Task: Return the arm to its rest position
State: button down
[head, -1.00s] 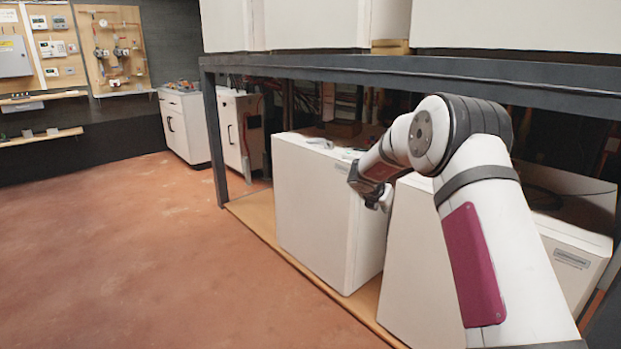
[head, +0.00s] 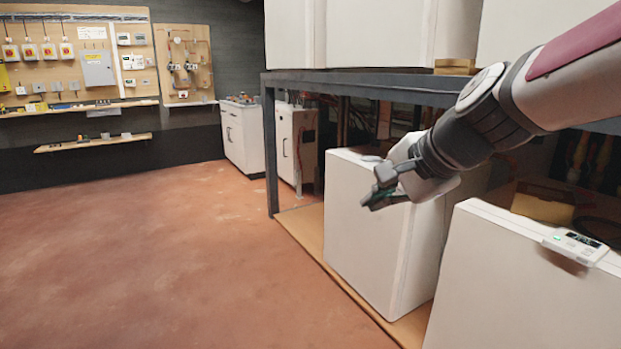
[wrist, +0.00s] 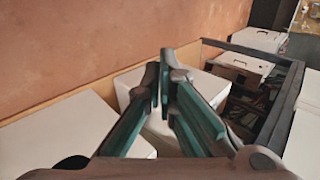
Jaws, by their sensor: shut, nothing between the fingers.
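My arm (head: 575,75) reaches in from the upper right of the head view and points left. My gripper (head: 372,200) is at its end, in front of the near edge of a white heat pump unit (head: 365,235) in the picture. In the wrist view my gripper (wrist: 164,95) shows its two green-lined fingers meeting at the tips, with nothing between them. I cannot tell how far the fingers are from the white unit.
A dark metal frame (head: 270,150) holds white units above and below. A small device with a screen (head: 575,246) sits at the top edge of the nearer white unit (head: 510,290). White cabinets (head: 245,140) stand behind. The red floor (head: 160,240) at left is clear.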

jog(key=s+d+f+n+g+h, duration=0.1)
jog(key=s+d+f+n+g, duration=0.2)
jog(key=s, duration=0.8)
jog(key=s+d+f+n+g+h, duration=0.25)
jog(key=s+n, duration=0.25)
jog(key=s, duration=0.6)
jog(key=s+d+f+n+g+h, duration=0.15)
jog(key=s+f+n, duration=0.25)
jog(key=s, duration=0.7)
notch_tip(320, 180, up, 24)
jog(key=t+p, duration=0.3)
jog(key=p, duration=1.9)
jog(key=shift+s+d+y+p, duration=0.35)
jog(key=shift+d+y, duration=0.05)
jog(key=shift+d, duration=0.05)
jog(key=shift+r, duration=0.1)
